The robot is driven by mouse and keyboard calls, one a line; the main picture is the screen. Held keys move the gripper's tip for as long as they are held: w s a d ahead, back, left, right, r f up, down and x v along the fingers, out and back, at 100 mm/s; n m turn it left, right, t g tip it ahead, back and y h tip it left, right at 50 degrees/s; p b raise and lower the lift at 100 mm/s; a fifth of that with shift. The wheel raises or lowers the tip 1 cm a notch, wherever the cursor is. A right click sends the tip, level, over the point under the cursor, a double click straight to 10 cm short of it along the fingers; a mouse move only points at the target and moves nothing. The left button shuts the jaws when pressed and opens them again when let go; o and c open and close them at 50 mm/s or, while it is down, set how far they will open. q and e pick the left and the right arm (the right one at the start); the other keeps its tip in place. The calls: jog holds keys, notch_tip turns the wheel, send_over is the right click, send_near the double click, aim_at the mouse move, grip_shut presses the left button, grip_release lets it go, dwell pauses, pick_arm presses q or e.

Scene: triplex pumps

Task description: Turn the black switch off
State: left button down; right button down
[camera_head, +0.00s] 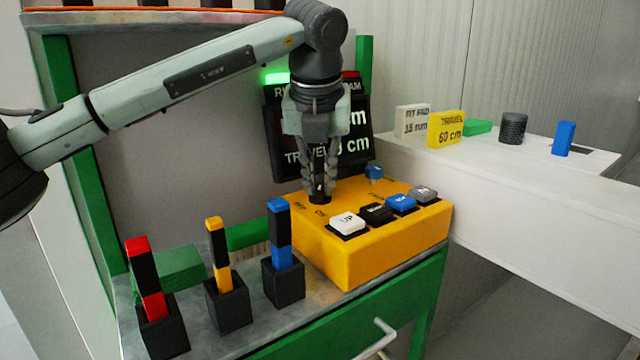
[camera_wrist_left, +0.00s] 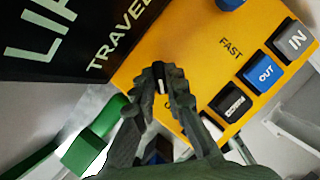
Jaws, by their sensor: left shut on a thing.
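The black switch (camera_wrist_left: 163,86) with a white mark sits on the yellow control box (camera_head: 350,270). In the left wrist view it is between the fingertips of my left gripper (camera_wrist_left: 160,75). My left gripper points down over the box's back left part in the head view (camera_head: 319,192) and is shut on the switch. The fingers hide most of the switch, and the labels beside it are partly covered, so I cannot read its setting. My right gripper is not in view.
White, black, blue and grey buttons (camera_head: 400,203) line the box front. A blue knob (camera_head: 374,172) is behind them. A display (camera_head: 360,145) stands behind my gripper. Several holders with coloured sticks (camera_head: 229,304) stand left.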

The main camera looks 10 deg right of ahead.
pick_arm(q)
jog(key=shift+m+h, duration=0.3)
jog(key=shift+m, duration=0.4)
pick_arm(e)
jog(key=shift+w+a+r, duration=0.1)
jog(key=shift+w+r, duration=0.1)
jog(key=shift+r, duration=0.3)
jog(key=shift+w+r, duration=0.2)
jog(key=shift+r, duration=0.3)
pick_arm(q)
jog(key=c, duration=1.6)
grip_release()
jog(key=shift+o, duration=0.2)
